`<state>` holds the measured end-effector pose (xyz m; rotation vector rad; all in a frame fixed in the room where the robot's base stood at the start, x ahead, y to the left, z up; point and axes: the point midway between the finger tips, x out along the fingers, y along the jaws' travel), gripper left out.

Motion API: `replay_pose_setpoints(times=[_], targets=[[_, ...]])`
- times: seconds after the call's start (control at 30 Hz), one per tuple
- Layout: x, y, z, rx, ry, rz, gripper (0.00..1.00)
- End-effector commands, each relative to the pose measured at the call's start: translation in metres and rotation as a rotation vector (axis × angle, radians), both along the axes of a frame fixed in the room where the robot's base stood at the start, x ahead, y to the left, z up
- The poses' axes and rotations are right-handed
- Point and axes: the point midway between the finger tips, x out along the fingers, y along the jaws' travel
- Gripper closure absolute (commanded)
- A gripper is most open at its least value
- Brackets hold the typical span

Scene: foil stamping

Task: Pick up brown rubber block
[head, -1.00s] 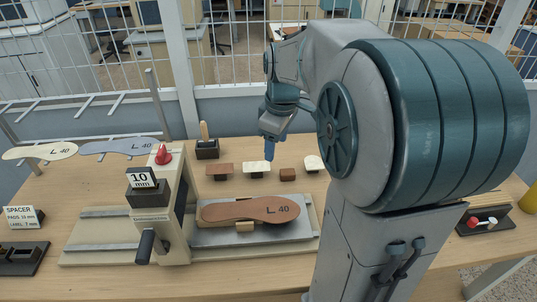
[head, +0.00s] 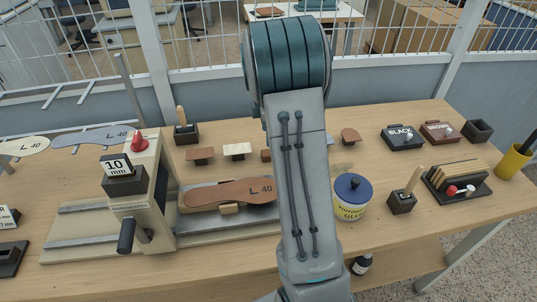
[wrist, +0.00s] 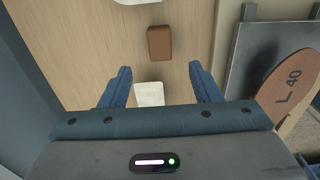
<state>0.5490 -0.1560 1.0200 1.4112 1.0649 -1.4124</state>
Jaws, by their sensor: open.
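The small brown block (wrist: 159,43) lies flat on the table in the wrist view, a little beyond my fingertips and centred between their lines. In the head view its left part (head: 266,155) shows beside my arm, which covers the rest. My gripper (wrist: 160,68) is open and empty, its two blue fingers apart and not touching the block. A white block (wrist: 149,95) lies nearer, partly hidden by the gripper body. In the head view my gripper is hidden behind my arm.
A white block (head: 236,150) and a wider brown piece (head: 200,155) stand left of the brown block. The press plate with the insole (head: 230,192) is in front. A glue tub (head: 350,198) and a wooden-handled stamp (head: 403,197) stand right. Another brown piece (head: 350,136) is behind the tub.

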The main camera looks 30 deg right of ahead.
Motion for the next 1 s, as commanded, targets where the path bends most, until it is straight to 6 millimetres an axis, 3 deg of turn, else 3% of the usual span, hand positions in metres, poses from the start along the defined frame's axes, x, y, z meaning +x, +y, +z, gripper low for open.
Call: replay_pose_setpoints(times=[0.1,0.37,0.63,0.93,0.97,1.0], targets=[[0.000,0.000,-0.017,0.001,0.003,0.001,0.43],[-0.001,-0.002,-0.036,0.001,0.003,-0.002,0.43],[-0.001,-0.004,-0.072,0.001,0.003,-0.001,0.43],[-0.001,-0.004,-0.079,0.000,-0.001,-0.001,0.43],[-0.001,-0.004,-0.078,0.000,-0.001,-0.001,0.45],[-0.001,-0.004,-0.078,0.000,-0.001,-0.001,0.57]])
